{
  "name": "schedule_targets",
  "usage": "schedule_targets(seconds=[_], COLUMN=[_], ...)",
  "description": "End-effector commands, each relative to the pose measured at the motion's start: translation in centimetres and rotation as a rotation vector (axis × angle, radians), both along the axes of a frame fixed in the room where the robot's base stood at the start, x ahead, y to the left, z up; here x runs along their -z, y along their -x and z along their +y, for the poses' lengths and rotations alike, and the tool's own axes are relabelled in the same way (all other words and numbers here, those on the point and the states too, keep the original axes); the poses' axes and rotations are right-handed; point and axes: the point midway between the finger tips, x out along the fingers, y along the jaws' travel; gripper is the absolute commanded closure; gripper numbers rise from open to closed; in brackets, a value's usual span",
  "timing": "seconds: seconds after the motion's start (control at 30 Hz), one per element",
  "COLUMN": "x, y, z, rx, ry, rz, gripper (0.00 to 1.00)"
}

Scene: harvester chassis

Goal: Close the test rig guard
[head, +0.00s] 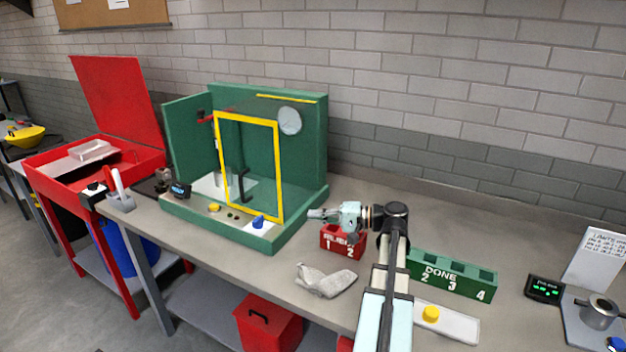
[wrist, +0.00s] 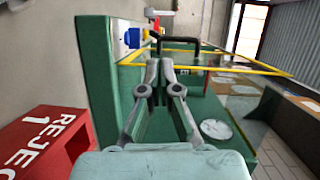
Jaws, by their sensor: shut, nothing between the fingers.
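The green test rig (head: 262,240) stands on the bench, left of centre in the head view. Its guard is a yellow-framed clear panel (head: 280,170), upright at the rig; its exact angle is hard to tell. A black handle (head: 243,185) shows at the guard's lower part. My gripper (head: 312,213) is shut and empty, to the right of the guard and above the bench. In the wrist view the fingertips (wrist: 160,65) are together, with the black handle (wrist: 181,41) and the yellow frame (wrist: 232,70) beyond them. Contact with either cannot be made out.
A red reject box (head: 342,240) sits below my gripper, and a green done rack (head: 452,275) is to its right. A grey glove-like item (head: 326,280) lies in front. The rig's base carries a blue button (head: 258,221). Bench behind the rack is clear.

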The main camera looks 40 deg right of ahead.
Motion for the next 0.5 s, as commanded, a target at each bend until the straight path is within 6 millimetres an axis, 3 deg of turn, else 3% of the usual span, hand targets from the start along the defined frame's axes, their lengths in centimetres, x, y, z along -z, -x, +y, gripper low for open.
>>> schedule_targets(seconds=[0.03, 0.1, 0.2, 0.3, 0.5], x=[-1.2, -2.5, -3.8, -4.3, -4.5], y=[0.3, 0.5, 0.7, 0.7, -1.0], z=[-3.1, -6.6, -10.0, -11.4, -11.0], rx=[0.078, 0.177, 0.277, 0.320, 0.326], ry=[-0.027, -0.056, -0.079, -0.087, -0.089], rz=[-0.009, -0.025, -0.044, -0.053, -0.053], gripper=[1.00, 1.00, 1.00, 1.00, 1.00])
